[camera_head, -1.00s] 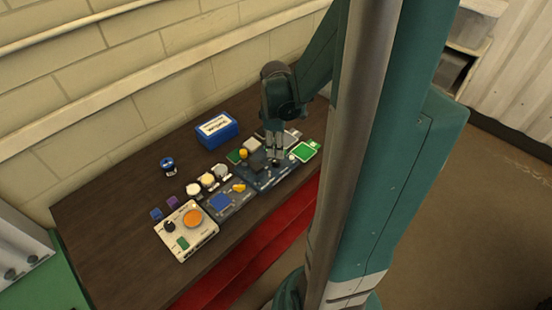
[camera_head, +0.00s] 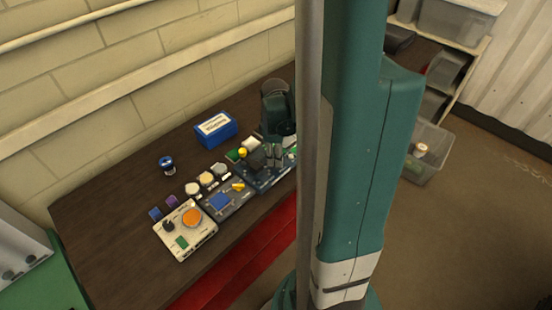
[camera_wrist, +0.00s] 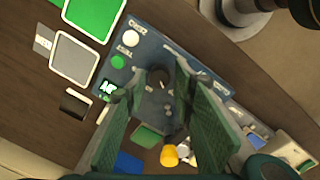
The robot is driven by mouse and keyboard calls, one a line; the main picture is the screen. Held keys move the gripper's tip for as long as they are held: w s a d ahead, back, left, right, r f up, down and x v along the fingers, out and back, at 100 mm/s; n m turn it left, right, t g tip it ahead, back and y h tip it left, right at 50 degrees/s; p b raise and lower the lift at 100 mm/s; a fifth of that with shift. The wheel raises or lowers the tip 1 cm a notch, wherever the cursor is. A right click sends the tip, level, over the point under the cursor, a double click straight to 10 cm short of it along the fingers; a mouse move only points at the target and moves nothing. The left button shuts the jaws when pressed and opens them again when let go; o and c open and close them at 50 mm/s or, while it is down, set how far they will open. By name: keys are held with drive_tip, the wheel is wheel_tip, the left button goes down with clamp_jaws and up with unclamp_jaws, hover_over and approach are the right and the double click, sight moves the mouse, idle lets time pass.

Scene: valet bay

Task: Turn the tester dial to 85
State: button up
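The tester is a dark blue panel (camera_wrist: 190,62), which also shows in the head view (camera_head: 265,184), partly behind my arm. In the wrist view it carries a dark round dial (camera_wrist: 158,77), a white button (camera_wrist: 131,37), a green button (camera_wrist: 118,62) and a small lit display (camera_wrist: 108,89). The display's digits are too blurred to read. My gripper (camera_wrist: 159,71) is over the panel with its fingers apart, one on each side of the dial. Some gap seems to show beside the dial; contact is unclear. In the head view my gripper (camera_head: 273,156) points down at the panel.
A cream box (camera_head: 183,247) with a black knob (camera_head: 168,226) and orange disc (camera_head: 192,217) stands at the bench's front left. A blue box (camera_head: 216,129), a blue spool (camera_head: 167,165) and several small round pieces sit nearby.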

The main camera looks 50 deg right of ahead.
drive_tip(key=shift+f, duration=0.7)
drive_tip(key=shift+c, duration=0.2)
drive_tip(key=c, duration=0.6)
drive_tip(key=shift+o, duration=0.2)
